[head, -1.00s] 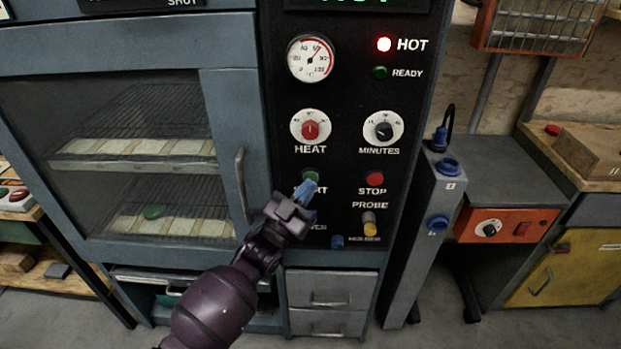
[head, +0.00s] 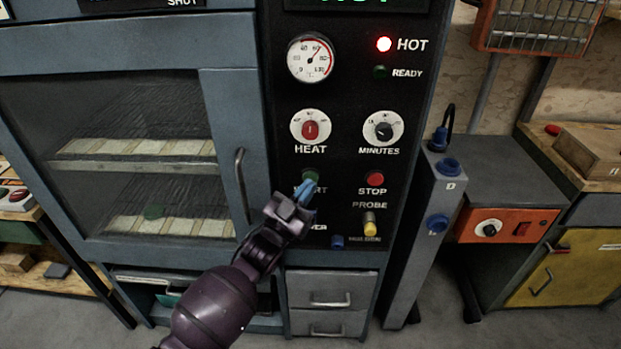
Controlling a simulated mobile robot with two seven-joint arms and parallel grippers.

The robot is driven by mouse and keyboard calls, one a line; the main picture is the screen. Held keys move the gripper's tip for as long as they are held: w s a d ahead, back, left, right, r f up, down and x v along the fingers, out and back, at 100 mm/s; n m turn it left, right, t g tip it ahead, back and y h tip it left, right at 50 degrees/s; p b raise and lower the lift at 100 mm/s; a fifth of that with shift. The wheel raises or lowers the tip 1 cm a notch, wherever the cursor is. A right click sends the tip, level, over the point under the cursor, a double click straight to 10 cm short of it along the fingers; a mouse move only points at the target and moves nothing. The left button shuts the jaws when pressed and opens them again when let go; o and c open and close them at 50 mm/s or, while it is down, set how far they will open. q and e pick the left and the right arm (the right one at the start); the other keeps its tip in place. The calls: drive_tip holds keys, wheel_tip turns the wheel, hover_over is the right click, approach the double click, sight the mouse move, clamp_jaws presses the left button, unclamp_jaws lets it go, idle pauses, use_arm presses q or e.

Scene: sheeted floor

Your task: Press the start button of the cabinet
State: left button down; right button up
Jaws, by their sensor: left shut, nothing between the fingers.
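The cabinet (head: 225,30) is blue-grey with a glazed door at left and a black control panel at right. The green start button (head: 310,177) sits on the panel under the red heat knob (head: 310,130). Its label is partly covered by my left gripper (head: 304,188). That gripper is shut and empty, with its blue fingertips just below the button. I cannot tell whether the tips touch it. The red stop button (head: 375,179) is to the right. My right gripper is not in view.
The minutes knob (head: 383,130) and yellow probe plug (head: 370,224) are close by on the panel. The door handle (head: 243,185) stands out left of my gripper. A grey post (head: 425,230) with blue sockets stands right of the cabinet. The red HOT lamp (head: 384,45) is lit.

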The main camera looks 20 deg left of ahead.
use_arm(q)
drive_tip(key=shift+w, duration=0.15)
drive_tip(key=shift+w+a, duration=0.15)
drive_tip(key=shift+w, duration=0.15)
drive_tip(key=shift+w, duration=0.15)
idle(0.5)
drive_tip(key=shift+w+a, duration=0.1)
drive_tip(key=shift+w, duration=0.1)
drive_tip(key=shift+s, duration=0.15)
idle(0.5)
drive_tip(key=shift+s+d, duration=0.25)
drive_tip(key=shift+s, duration=0.4)
